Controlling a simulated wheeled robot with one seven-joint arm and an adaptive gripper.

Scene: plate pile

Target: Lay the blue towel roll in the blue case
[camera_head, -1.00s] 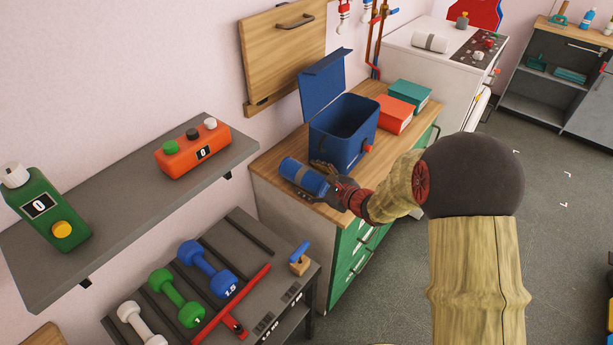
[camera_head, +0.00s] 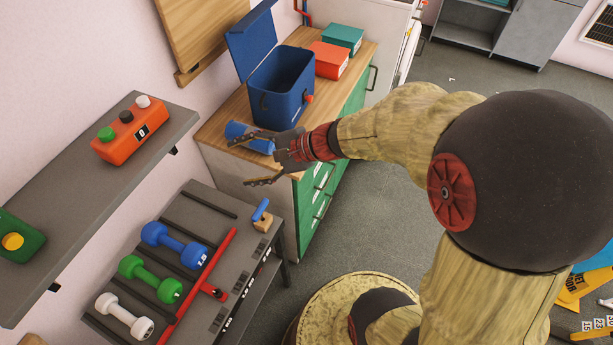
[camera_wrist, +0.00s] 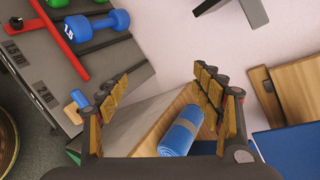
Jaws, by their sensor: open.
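The blue towel roll (camera_head: 236,130) lies on its side on the wooden counter, in front of the blue case. In the wrist view the roll (camera_wrist: 180,132), with a grey band, lies low between the fingers, beyond the palm. The blue case (camera_head: 284,92) stands on the counter with its lid (camera_head: 250,42) raised and its top open. My gripper (camera_head: 248,162) is open and empty at the near end of the counter. One finger overlaps the roll in the head view; I cannot tell whether it touches. The gripper also shows in the wrist view (camera_wrist: 160,85), fingers wide apart.
A red box (camera_head: 329,60) and a teal box (camera_head: 343,38) stand behind the case. A grey shelf (camera_head: 100,185) is on the wall.

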